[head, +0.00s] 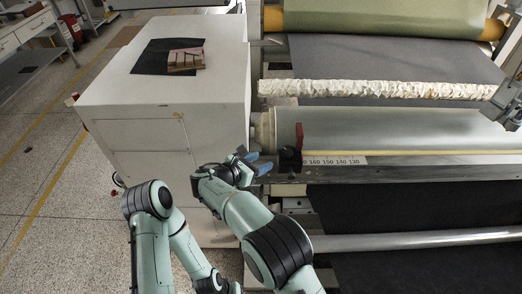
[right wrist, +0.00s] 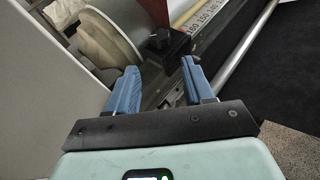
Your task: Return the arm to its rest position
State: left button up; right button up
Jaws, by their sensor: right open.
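My right gripper (head: 258,163) has blue fingers and is open and empty. In the head view it is beside the black block (head: 289,160) with a red upright part, at the left end of the machine's front rail. In the right wrist view the two fingers of the gripper (right wrist: 158,80) are spread apart with nothing between them. The black block (right wrist: 168,45) shows just beyond the fingertips. I cannot tell whether they touch the rail. My left arm is folded at the lower left in the head view; its gripper is not seen.
A white cabinet (head: 215,95) with a dark sheet and a small box on top stands left of the gripper. The machine's grey roller (head: 390,130), ruler strip (head: 335,161) and lower metal bar (head: 410,240) lie to the right. Speckled floor (head: 40,190) is open at the left.

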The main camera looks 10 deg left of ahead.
jog(key=s+d+f+m+g+y, duration=0.25)
jog(key=s+d+f+g, duration=0.2)
jog(key=f, duration=0.45)
jog(key=s+d+f+m+g+y, duration=0.1)
jog(key=s+d+f+m+g, duration=0.3)
jog(key=f, duration=0.6)
jog(key=s+d+f+m+g+y, duration=0.2)
jog(key=s+d+f+m, duration=0.15)
jog(key=d+f, duration=0.4)
jog(key=s+d+f+m+y, duration=0.2)
jog(key=s+m, duration=0.5)
jog(key=s+d+f+m+y, duration=0.2)
jog(key=s+f+m, duration=0.1)
jog(key=s+m, duration=0.4)
jog(key=s+d+f+m+y, duration=0.2)
jog(key=s+m, duration=0.5)
jog(key=m, duration=0.2)
jog(key=shift+d+f+g, duration=0.35)
